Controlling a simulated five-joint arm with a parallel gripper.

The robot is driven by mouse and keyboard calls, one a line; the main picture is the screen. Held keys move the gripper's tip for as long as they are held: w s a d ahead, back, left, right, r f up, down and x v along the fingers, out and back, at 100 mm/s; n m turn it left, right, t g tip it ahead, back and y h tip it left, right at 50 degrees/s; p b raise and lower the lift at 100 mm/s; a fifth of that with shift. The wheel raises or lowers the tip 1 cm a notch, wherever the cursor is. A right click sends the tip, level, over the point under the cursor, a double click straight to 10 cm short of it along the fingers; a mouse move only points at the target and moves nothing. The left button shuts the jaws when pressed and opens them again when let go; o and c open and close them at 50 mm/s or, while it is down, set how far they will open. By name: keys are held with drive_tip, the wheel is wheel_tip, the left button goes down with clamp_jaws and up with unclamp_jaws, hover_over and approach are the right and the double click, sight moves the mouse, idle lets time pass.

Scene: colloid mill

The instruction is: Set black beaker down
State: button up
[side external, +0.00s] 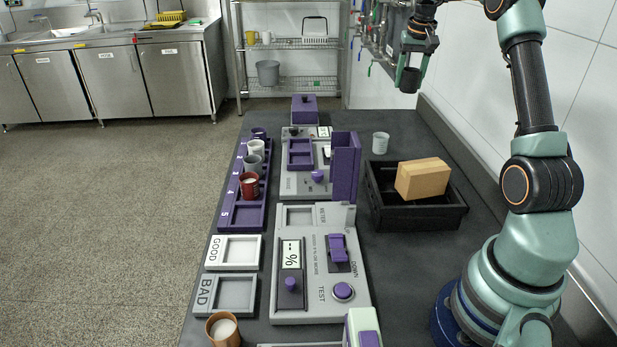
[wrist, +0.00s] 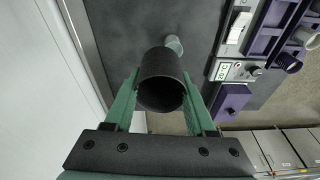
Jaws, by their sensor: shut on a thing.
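The black beaker (side external: 410,80) is held in my gripper (side external: 412,70), high above the far right part of the dark bench. In the wrist view the black beaker (wrist: 161,80) sits between the two green fingers of my gripper (wrist: 163,98), which are shut on it. Its open mouth faces the wrist camera and its inside looks dark; I cannot tell whether it holds anything. The beaker is clear of the bench (side external: 405,125).
A pale beaker (side external: 381,143) stands on the bench below. A black crate (side external: 418,212) holds a cardboard box (side external: 422,179). A purple rack (side external: 245,187) holds several beakers. GOOD (side external: 233,252) and BAD (side external: 225,295) trays and a brown beaker (side external: 223,330) are nearer. The wall is at right.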

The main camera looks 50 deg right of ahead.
drive_tip(key=w+a+r+n, duration=0.1)
drive_tip(key=a+r+n, duration=0.15)
drive_tip(key=a, duration=0.85)
drive_tip(key=w+a+r+n, duration=0.1)
drive_tip(key=a+n, duration=0.2)
drive_tip(key=a, duration=0.8)
drive_tip(key=s+a+n+y, duration=0.1)
drive_tip(key=s+a+n, duration=0.15)
drive_tip(key=a, duration=0.55)
drive_tip(key=s+a+n+y, duration=0.15)
drive_tip(key=s+a, duration=0.25)
drive_tip(key=a, duration=0.4)
drive_tip(key=w+a+f, duration=0.4)
drive_tip(key=w+f, duration=0.4)
drive_tip(key=w, duration=0.3)
drive_tip(key=shift+n+t+h, duration=0.25)
drive_tip(key=shift+t, duration=0.05)
drive_tip(key=shift+w+a+f, duration=0.8)
drive_tip(key=shift+w+f, duration=0.4)
drive_tip(key=shift+f, duration=1.65)
drive_tip(key=shift+w+a+f, duration=0.75)
drive_tip(key=shift+w+f, duration=0.4)
drive_tip(key=shift+f, duration=1.65)
drive_tip(key=shift+w+a+f, duration=0.8)
drive_tip(key=shift+w+f, duration=0.4)
drive_tip(key=shift+f, duration=1.65)
